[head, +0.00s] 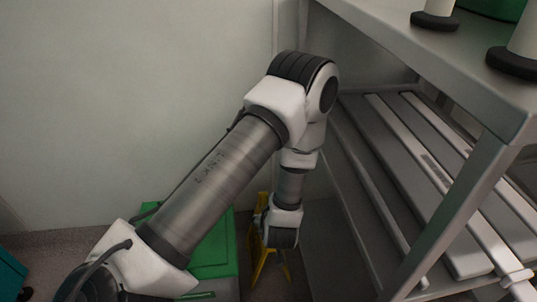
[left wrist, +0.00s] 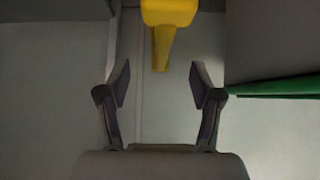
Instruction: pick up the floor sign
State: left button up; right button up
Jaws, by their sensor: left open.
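The yellow floor sign (head: 262,262) stands on the floor between a green box and the metal shelving, partly hidden behind my left wrist in the head view. My left arm reaches down over it. In the left wrist view the sign's yellow upper part (left wrist: 170,12) shows at the top centre, beyond the fingertips. My left gripper (left wrist: 158,84) is open, with its two dark fingers apart and nothing between them. The sign lies ahead of the gap, not between the fingers. In the head view the left fingers are hidden by the wrist. My right gripper is not in view.
A green box (head: 214,258) stands close on the left of the sign. Metal shelving (head: 450,205) with slatted tiers rises close on the right. A pale wall (head: 120,100) closes off the back. A teal object (head: 10,275) sits at the lower left.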

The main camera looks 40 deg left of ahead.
pick_arm(q)
jog(key=b+x, duration=0.5)
jog(key=x, duration=0.2)
jog(key=shift+a+f, duration=0.2)
jog(key=shift+f, duration=0.05)
grip_shut()
